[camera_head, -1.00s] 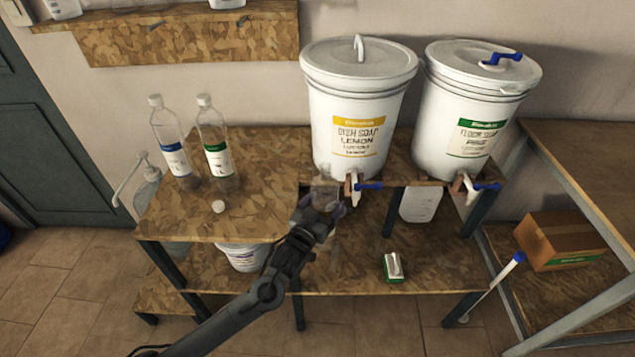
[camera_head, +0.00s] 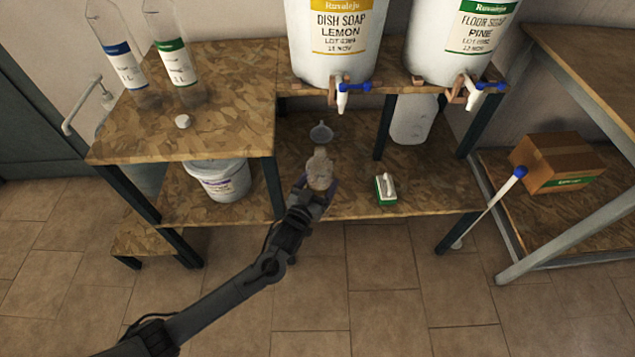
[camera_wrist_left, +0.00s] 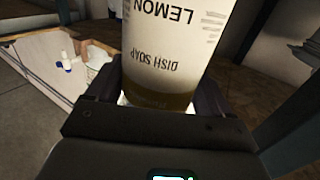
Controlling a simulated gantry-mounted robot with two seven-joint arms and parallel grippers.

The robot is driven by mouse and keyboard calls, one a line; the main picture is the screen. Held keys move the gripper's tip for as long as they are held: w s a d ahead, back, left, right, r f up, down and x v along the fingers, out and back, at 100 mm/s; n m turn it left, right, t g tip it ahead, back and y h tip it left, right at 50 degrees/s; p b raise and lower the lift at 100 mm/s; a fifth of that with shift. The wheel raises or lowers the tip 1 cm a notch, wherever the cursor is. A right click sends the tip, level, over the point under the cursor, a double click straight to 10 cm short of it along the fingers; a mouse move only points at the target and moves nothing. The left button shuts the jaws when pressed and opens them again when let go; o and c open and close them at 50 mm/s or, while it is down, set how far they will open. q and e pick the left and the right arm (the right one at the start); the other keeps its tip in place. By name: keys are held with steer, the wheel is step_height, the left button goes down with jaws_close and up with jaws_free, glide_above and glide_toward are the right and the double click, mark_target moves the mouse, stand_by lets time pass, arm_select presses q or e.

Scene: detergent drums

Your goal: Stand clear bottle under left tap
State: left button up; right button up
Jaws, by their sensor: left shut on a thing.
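My left gripper (camera_head: 320,186) is shut on a clear bottle (camera_head: 320,166). In the left wrist view the bottle (camera_wrist_left: 172,50) fills the space between the fingers, and its label reads LEMON and DISH SOAP upside down. In the head view the gripper hides much of it. The left tap (camera_head: 342,96), white with a blue lever, sticks out from the lemon dish soap drum (camera_head: 331,45). The bottle appears below and slightly left of this tap, apart from it. My right gripper is not in view.
The floor soap drum (camera_head: 458,40) has the right tap (camera_head: 474,93). Two clear bottles with blue (camera_head: 122,66) and green (camera_head: 176,66) labels stand on the left bench top (camera_head: 225,110). A green-and-white box (camera_head: 386,190) sits on the lower shelf (camera_head: 425,180). A table leg stands left of my gripper.

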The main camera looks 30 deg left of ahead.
arm_select(q)
steer(key=w+b, duration=0.9)
steer(key=w, duration=0.4)
steer(key=shift+a+f, duration=0.15)
steer(key=shift+f, duration=0.3)
steer(key=shift+p, duration=0.4)
steer(key=shift+p, duration=0.3)
stand_by(0.8)
stand_by(0.6)
steer(key=shift+f+b, duration=0.3)
steer(key=shift+f, duration=0.2)
steer(key=shift+r, duration=0.1)
stand_by(0.4)
